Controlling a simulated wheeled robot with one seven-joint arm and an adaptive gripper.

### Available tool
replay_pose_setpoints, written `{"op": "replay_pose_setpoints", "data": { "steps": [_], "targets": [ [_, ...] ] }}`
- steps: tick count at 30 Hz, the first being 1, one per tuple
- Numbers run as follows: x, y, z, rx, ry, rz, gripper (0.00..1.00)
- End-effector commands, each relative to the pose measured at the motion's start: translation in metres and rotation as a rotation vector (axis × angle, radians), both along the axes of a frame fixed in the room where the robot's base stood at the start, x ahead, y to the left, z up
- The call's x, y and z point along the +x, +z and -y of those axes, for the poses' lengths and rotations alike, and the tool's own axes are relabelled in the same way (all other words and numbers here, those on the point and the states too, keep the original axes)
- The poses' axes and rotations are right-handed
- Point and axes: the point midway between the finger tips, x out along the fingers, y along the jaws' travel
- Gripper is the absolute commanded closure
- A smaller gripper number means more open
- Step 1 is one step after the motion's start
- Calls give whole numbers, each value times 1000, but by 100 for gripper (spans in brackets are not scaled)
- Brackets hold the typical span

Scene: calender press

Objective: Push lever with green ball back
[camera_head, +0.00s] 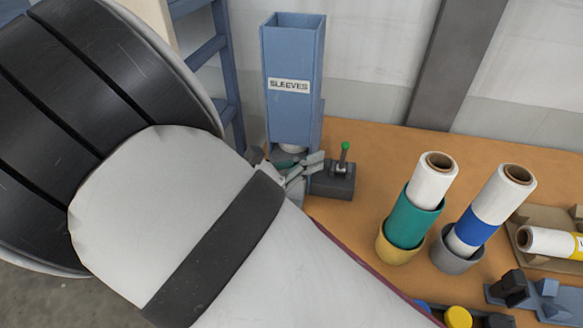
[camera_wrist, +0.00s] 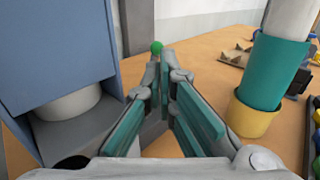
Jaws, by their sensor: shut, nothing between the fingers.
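The lever's green ball (camera_head: 345,145) tops a short, roughly upright stem on a dark grey box (camera_head: 333,181), right of the blue SLEEVES tower. In the wrist view the green ball (camera_wrist: 157,47) shows just beyond and above my fingertips; the stem and box are mostly hidden behind the fingers. My gripper (camera_head: 308,168) is shut and empty, at the near left side of the lever box. In the wrist view its teal-padded fingers (camera_wrist: 165,72) point toward the ball. I cannot tell whether a fingertip touches the lever.
The blue SLEEVES tower (camera_head: 291,85) stands close behind and left of my gripper, with a white roll at its foot. To the right, a teal-sleeved roll (camera_head: 414,215) stands in a yellow cup and a blue-banded roll (camera_head: 472,232) in a grey cup. Table behind the lever is clear.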

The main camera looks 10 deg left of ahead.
Motion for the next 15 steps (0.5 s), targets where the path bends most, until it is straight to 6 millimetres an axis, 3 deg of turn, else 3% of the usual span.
{"op": "replay_pose_setpoints", "data": {
  "steps": [6, 15],
  "targets": [
    [24, -2, 27, 0, -2, 0, 100],
    [35, -1, 40, 0, 0, 0, 100]
  ]
}}
